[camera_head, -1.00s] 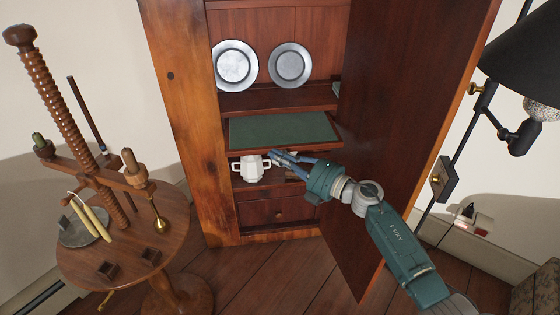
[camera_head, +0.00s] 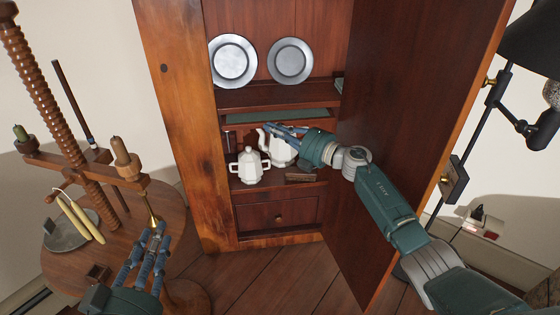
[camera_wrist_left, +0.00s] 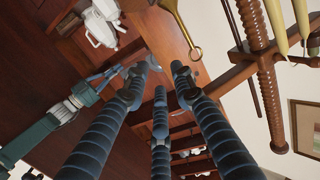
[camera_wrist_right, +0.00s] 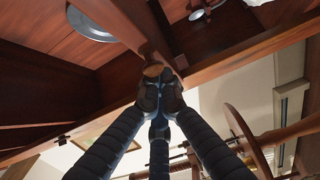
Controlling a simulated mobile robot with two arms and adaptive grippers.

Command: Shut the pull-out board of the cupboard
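The pull-out board (camera_head: 275,115) is a wooden slide with a green top, in the cupboard (camera_head: 165,110) below the plate shelf. Only a narrow green strip shows, so it sits mostly inside. My right gripper (camera_head: 270,130) is at its front edge. In the right wrist view my right fingertips (camera_wrist_right: 160,85) are together against a small tan knob (camera_wrist_right: 155,70); whether they grip it I cannot tell. My left gripper (camera_head: 152,238) is open and empty, in front of the round table; its spread fingers (camera_wrist_left: 160,80) show in the left wrist view.
A white lidded pot (camera_head: 250,166) and a white teapot (camera_head: 278,152) stand on the shelf below the board. The open cupboard door (camera_head: 425,130) is beside my right arm. The round table (camera_head: 165,205) with a wooden screw stand is at left, a lamp (camera_head: 500,90) at right.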

